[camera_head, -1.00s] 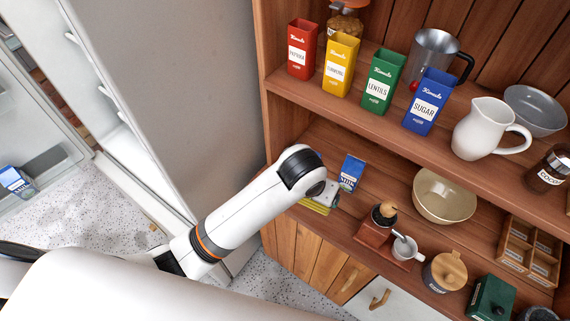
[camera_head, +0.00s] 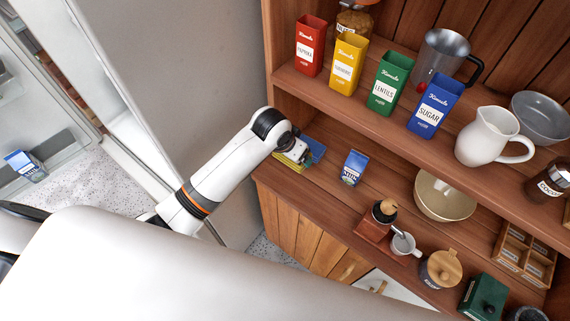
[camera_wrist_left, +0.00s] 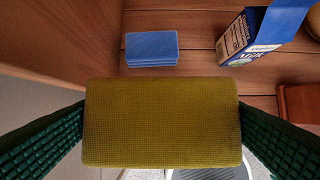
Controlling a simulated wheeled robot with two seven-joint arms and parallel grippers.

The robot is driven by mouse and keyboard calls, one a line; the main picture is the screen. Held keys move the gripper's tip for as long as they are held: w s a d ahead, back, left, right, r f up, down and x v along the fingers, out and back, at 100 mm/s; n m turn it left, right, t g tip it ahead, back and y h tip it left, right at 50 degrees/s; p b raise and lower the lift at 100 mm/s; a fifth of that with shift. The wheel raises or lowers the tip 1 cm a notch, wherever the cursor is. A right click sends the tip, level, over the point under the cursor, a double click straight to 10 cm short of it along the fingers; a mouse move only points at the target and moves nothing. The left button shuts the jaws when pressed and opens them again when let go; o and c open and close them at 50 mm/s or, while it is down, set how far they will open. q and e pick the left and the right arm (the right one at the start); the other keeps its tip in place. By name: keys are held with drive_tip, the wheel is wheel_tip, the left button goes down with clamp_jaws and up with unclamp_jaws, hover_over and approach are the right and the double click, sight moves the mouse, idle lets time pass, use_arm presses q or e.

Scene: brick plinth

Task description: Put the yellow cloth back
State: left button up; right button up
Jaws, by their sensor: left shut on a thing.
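The yellow cloth (camera_wrist_left: 162,128) is a folded pad held between the green finger pads of my left gripper (camera_wrist_left: 162,112) in the left wrist view. In the head view the left gripper (camera_head: 294,157) is at the left end of the cabinet's lower shelf, with the yellow cloth (camera_head: 284,161) partly hidden under it. A folded blue cloth (camera_wrist_left: 151,48) lies on the shelf just beyond the yellow one; it also shows in the head view (camera_head: 316,148). I cannot tell whether the yellow cloth touches the shelf. My right gripper is not in view.
A blue milk carton (camera_head: 353,168) stands right of the cloths. The cabinet's side wall (camera_wrist_left: 65,38) is close on the left. Above is a shelf with several tins.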

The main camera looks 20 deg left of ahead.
use_arm(q)
drive_tip(key=shift+w+a+r, duration=0.1)
drive_tip(key=shift+w+a, duration=0.15)
drive_tip(key=shift+a, duration=0.25)
drive_tip(key=shift+w+a, duration=0.25)
drive_tip(key=shift+a, duration=0.2)
hover_over(288, 171)
drive_tip(key=s, duration=0.1)
drive_tip(key=f, duration=0.7)
drive_tip(key=shift+s+a, duration=0.1)
drive_tip(key=shift+s, duration=0.1)
wheel_tip(288, 171, down, 4)
drive_tip(key=shift+f+p, duration=0.1)
drive_tip(key=shift+p, duration=0.2)
drive_tip(key=shift+a+f, duration=0.1)
drive_tip(key=shift+a, duration=0.1)
drive_tip(key=shift+f, duration=0.15)
drive_tip(key=shift+f, duration=0.1)
drive_tip(key=o, duration=0.4)
drive_tip(key=shift+o, duration=1.4)
